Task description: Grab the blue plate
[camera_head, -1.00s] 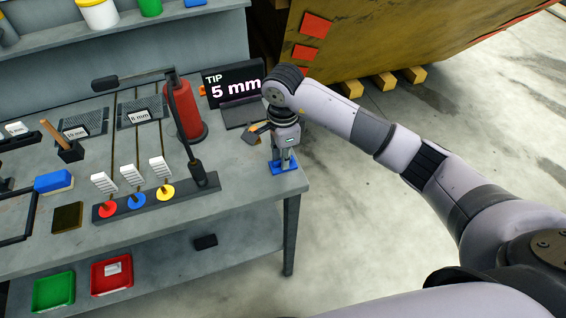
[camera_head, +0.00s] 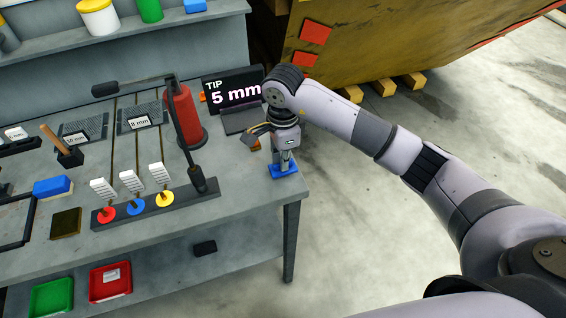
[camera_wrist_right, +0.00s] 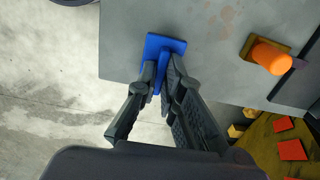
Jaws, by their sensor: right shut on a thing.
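The blue plate (camera_head: 283,172) is at the right front corner of the workbench, under my right gripper (camera_head: 286,160). In the right wrist view the plate (camera_wrist_right: 156,46) is a flat blue piece with a raised blue rib. My right gripper (camera_wrist_right: 161,88) is shut on this rib, one finger on each side. There the plate overlaps the bench edge; I cannot tell whether it touches the surface. My left gripper is in neither view.
An orange cylinder on a yellow base (camera_wrist_right: 268,56) stands near the plate. A black "TIP 5 mm" sign (camera_head: 233,90) and a red cylinder (camera_head: 184,115) stand behind and left. The bench top (camera_head: 235,205) is clear left of the plate.

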